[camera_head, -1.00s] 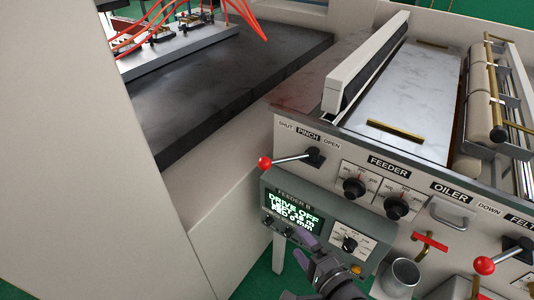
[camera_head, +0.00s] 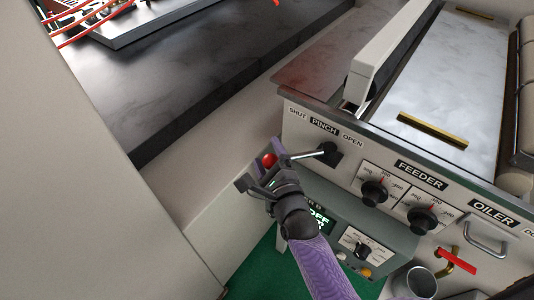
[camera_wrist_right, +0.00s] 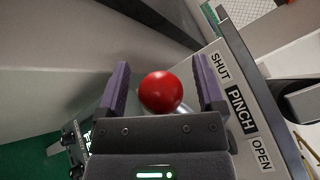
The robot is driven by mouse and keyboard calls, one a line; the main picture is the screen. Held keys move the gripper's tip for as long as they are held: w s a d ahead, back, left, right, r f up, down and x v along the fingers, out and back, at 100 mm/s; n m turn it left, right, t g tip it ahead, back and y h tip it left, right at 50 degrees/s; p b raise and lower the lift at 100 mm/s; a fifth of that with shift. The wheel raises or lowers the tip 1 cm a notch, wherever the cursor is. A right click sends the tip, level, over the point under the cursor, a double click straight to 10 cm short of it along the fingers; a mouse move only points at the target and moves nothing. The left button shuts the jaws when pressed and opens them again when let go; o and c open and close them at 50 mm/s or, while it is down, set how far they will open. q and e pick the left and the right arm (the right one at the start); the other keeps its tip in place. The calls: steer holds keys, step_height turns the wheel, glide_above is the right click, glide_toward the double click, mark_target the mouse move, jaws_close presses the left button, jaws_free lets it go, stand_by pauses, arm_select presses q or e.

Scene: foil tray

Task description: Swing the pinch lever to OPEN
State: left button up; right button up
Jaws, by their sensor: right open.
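The pinch lever (camera_head: 303,155) is a metal rod on a black pivot (camera_head: 329,152), with a red ball knob (camera_head: 269,160) at its free end. It points left, to the SHUT side of the PINCH label (camera_head: 324,127); OPEN (camera_head: 352,141) is printed to the right. My right gripper (camera_head: 260,163) is open, its purple fingers on either side of the knob. In the right wrist view the knob (camera_wrist_right: 161,92) sits between the fingers, with gaps showing on both sides. My left gripper is out of view.
A grey control box (camera_head: 335,225) with a display lies below the lever, partly hidden by my right arm. A metal cup (camera_head: 415,285) is at the lower right.

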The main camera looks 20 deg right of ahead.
steer(key=shift+w, duration=0.35)
jaws_close()
stand_by(0.3)
